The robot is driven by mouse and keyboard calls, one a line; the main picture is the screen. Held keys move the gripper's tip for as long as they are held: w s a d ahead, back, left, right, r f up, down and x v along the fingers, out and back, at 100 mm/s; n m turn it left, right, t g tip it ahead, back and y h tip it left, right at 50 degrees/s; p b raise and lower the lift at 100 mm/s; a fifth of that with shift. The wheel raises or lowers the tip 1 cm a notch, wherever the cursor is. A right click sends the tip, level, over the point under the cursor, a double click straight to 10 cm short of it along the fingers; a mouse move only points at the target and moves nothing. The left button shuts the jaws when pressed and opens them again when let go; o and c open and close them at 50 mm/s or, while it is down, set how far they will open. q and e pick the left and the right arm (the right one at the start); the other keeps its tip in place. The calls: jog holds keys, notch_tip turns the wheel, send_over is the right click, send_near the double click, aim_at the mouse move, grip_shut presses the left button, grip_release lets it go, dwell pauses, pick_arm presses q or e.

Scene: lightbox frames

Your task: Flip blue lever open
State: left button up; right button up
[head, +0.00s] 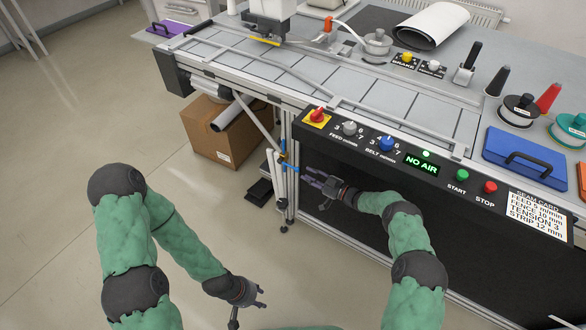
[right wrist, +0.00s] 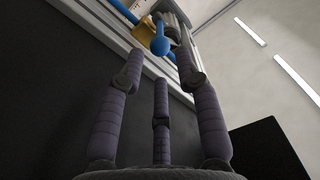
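The blue lever (head: 291,168) sits on a small brass-coloured valve at the table's front left leg, below the red knob. In the head view it points right, toward my right gripper (head: 317,180). In the right wrist view the blue lever (right wrist: 160,42) shows its rounded end beyond and between my open fingers (right wrist: 162,75). The fingers look apart from it and hold nothing. The valve body is partly hidden behind the lever. My left gripper (head: 250,302) is low over the floor, far from the lever, with its fingers spread and empty.
The control panel (head: 400,160) above my right arm has knobs, buttons and a green display reading NO AIR. A cardboard box (head: 222,135) and a grey roll lie under the table, left of the valve. A blue case (head: 525,158) rests at the right. The floor in front is clear.

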aim_at(294, 168)
jog(key=b+x, duration=0.2)
jog(key=x, duration=0.5)
jog(key=shift+w+a+f, duration=0.1)
jog(key=shift+w+a, duration=0.25)
jog(key=shift+a, duration=0.1)
grip_shut()
